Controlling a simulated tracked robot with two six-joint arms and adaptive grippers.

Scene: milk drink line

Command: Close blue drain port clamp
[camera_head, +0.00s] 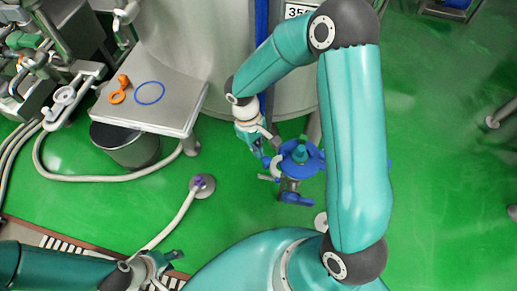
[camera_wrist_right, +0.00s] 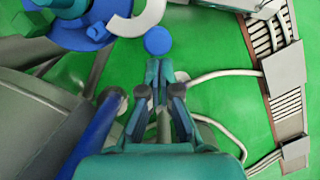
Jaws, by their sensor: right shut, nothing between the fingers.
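The blue drain port clamp (camera_head: 300,157) is on the drain port below the large steel tank, at the middle of the head view. In the right wrist view the blue clamp (camera_wrist_right: 85,35) fills the upper left, with a pale curved piece and a round blue knob (camera_wrist_right: 158,40) beside it. My right gripper (camera_head: 265,158) is at the left side of the clamp. In the right wrist view its fingertips (camera_wrist_right: 160,70) are together and empty, just short of the blue knob; contact cannot be told. My left gripper (camera_head: 172,268) is open and empty, low over the floor at the lower left.
A steel table (camera_head: 185,95) holds an orange clamp (camera_head: 119,89) and a blue ring (camera_head: 149,93). A steel bin (camera_head: 125,148) stands under it. A pale hose (camera_head: 175,220) runs to a floor fitting. The green floor at right is mostly clear.

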